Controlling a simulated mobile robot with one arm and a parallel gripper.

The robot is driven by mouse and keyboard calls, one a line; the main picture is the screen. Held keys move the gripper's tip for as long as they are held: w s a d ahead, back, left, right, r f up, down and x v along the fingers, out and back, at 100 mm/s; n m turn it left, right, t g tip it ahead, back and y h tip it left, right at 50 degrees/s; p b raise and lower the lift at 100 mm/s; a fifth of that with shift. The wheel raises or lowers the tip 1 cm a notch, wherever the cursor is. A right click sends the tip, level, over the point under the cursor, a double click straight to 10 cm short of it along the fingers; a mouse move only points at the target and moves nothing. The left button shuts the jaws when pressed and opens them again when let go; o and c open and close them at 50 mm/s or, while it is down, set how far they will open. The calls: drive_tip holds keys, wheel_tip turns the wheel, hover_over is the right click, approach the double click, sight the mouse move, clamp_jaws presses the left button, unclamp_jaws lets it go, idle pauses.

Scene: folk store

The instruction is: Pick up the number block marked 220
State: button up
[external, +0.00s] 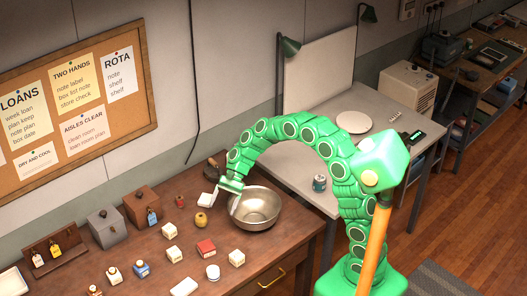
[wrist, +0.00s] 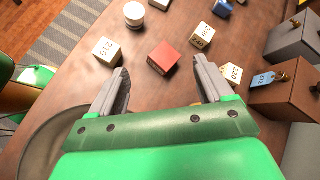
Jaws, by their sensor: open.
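My gripper (external: 232,190) is open and empty above the left rim of the metal bowl. In the wrist view its two fingers (wrist: 160,72) stand apart, with the red block beyond them. A cream block (wrist: 230,74) just right of the right finger carries a label that seems to read 220; it also shows in the external view (external: 169,231). Another cream block (wrist: 106,50), marked 210, lies ahead of the left finger. A third cream block (wrist: 202,36) lies farther off; its number is hard to read. None is touched by my gripper.
The metal bowl (external: 255,209) stands close beside my gripper. Grey and brown boxes (external: 104,227) (external: 142,208) line the back left. Bare wood lies between the items.

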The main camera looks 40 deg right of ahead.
drive_tip(key=w+a+f+m+y, duration=0.2)
drive_tip(key=w+a+f+m, duration=0.3)
drive_tip(key=w, duration=0.5)
drive_tip(key=m+t+y, duration=0.2)
approach(171, 226)
drive_tip(key=x, duration=0.3)
drive_tip(key=shift+s+a+f, duration=0.15)
drive_tip(key=shift+s+a, duration=0.1)
drive_tip(key=shift+s, duration=0.05)
drive_tip(key=shift+x, duration=3.9)
drive_tip(key=shift+w, duration=0.2)
drive_tip(key=c, duration=1)
drive_tip(key=shift+c, duration=0.2)
